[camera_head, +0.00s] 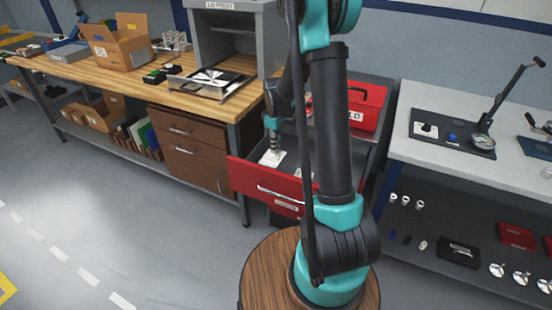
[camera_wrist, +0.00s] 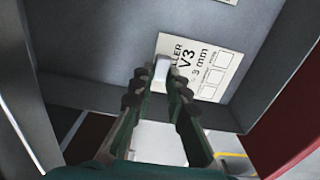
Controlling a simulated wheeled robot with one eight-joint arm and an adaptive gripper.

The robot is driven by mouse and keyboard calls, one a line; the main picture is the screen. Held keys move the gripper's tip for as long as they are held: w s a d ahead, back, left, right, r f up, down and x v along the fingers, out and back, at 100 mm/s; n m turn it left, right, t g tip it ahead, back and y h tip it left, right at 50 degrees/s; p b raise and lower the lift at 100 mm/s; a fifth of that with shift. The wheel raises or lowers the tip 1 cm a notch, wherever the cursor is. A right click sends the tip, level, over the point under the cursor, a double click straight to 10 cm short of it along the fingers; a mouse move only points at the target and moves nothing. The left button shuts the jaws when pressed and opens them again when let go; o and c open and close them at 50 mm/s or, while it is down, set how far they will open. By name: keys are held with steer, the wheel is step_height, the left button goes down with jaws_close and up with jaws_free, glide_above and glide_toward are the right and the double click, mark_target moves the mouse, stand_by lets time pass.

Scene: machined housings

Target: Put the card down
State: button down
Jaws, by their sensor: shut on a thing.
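A white card (camera_wrist: 208,65) printed "V3" and "3 mm", with several blank boxes, shows in the wrist view against a grey surface. In the head view the card (camera_head: 272,158) is inside the open red-fronted drawer (camera_head: 240,175). My gripper (camera_wrist: 160,88) is shut on a small pale part at the card's near edge, which seems to be the card's tab. In the head view my gripper (camera_head: 273,146) points down into the drawer, just above the card. I cannot tell whether the card touches the drawer floor. My arm hides the drawer's right part.
A red case (camera_head: 366,105) stands behind my arm, above the drawer. A wooden bench (camera_head: 190,100) with a cardboard box (camera_head: 120,50) is at left. A pale table (camera_head: 510,165) with a gauge and lever is at right.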

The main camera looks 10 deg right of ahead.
mark_target(275, 157)
steer(key=shift+f, duration=3.3)
steer(key=c, duration=1.5)
jaws_free()
steer(key=shift+f, duration=0.1)
step_height(275, 157, up, 12)
steer(key=shift+r, duration=0.15)
